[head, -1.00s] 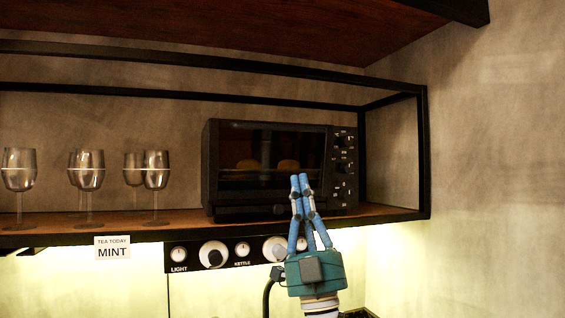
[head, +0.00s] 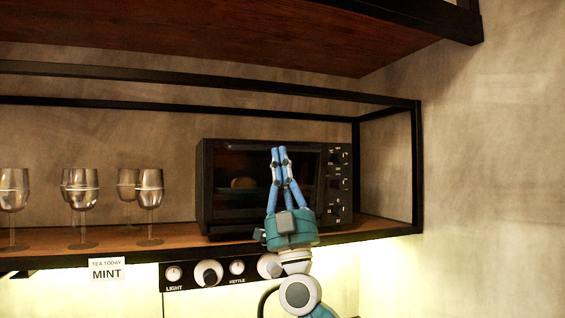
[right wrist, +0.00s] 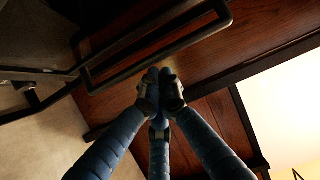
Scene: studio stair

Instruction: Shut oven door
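The black toaster oven (head: 208,200) stands on the shelf in the head view. Its dark front (head: 235,165) shows a roll inside, dimly. How far its door stands open is hard to tell. My right gripper (head: 279,150) points upward in front of the oven, with its blue fingers together and nothing seen between them. It hides part of the oven front. In the right wrist view the fingertips (right wrist: 160,75) are close together just by a black bar-shaped loop (right wrist: 150,50), which looks like the oven's handle. Contact cannot be told. My left gripper is not in view.
Several glasses (head: 83,190) stand left of the oven on the wooden shelf (head: 170,243). A black frame (head: 418,170) bounds the shelf at the right. A knob panel (head: 222,272) and a MINT sign (head: 107,270) are below. A wooden upper shelf (head: 200,30) hangs overhead.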

